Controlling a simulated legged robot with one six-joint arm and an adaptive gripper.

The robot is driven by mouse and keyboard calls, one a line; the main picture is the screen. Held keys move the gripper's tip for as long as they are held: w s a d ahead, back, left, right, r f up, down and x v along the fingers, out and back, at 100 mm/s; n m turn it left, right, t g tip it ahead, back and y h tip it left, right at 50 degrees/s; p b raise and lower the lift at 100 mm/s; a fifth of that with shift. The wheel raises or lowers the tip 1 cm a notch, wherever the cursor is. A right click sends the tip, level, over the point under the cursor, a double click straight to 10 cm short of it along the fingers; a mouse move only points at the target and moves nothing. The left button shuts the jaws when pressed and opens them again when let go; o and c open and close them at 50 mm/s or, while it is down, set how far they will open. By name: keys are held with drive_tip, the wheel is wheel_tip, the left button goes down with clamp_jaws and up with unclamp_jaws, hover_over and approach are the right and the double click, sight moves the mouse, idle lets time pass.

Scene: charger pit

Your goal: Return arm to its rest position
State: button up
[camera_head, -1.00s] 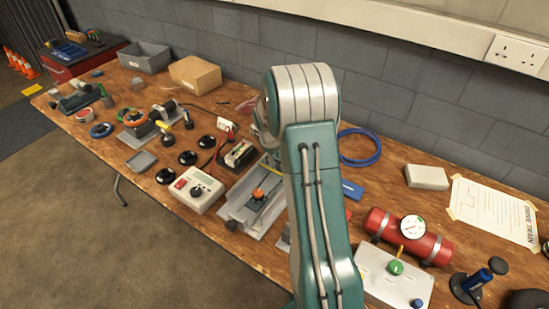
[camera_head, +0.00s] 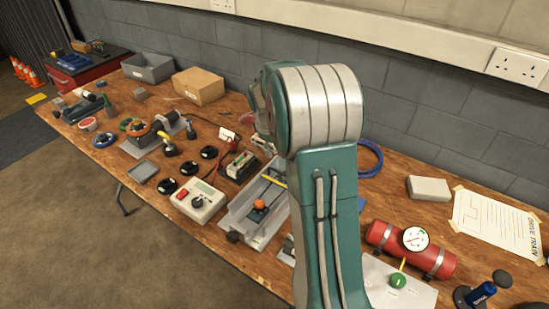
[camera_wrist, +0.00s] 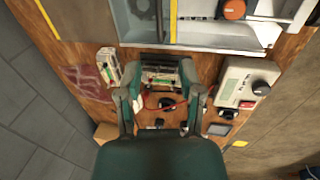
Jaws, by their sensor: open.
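My arm rises in the middle of the head view, its teal and grey links covering part of the bench. My gripper (camera_wrist: 160,98) shows in the wrist view with its two fingers apart and nothing between them. It hangs above the bench, apart from the things below. Beyond the fingers are a battery-like block with terminals (camera_wrist: 160,74) and a grey metal tray fixture (camera_wrist: 200,36) with an orange knob (camera_wrist: 232,9).
The wooden bench (camera_head: 415,195) is crowded. A white meter box (camera_head: 196,201), the tray fixture (camera_head: 245,226) and a red cylinder with a gauge (camera_head: 411,247) stand near my arm. A grey bin (camera_head: 147,68) and cardboard box (camera_head: 198,86) are at the back, against the block wall (camera_head: 420,110).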

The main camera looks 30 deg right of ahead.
drive_tip(key=shift+a+r, duration=0.15)
drive_tip(key=shift+r, duration=0.4)
drive_tip(key=s+a+r+m+t, duration=0.2)
drive_tip(key=s+a+r, duration=0.7)
drive_tip(key=a+r, duration=0.25)
drive_tip(key=s+a+m+t+y, duration=0.1)
drive_tip(key=s+a, duration=0.4)
drive_tip(key=s, duration=0.3)
drive_tip(key=s+a+r+m+t+y, duration=0.1)
drive_tip(key=s+a, duration=0.4)
drive_tip(key=s, duration=0.4)
drive_tip(key=shift+a+r+t, duration=0.2)
drive_tip(key=shift+r+t, duration=0.05)
drive_tip(key=shift+t, duration=0.15)
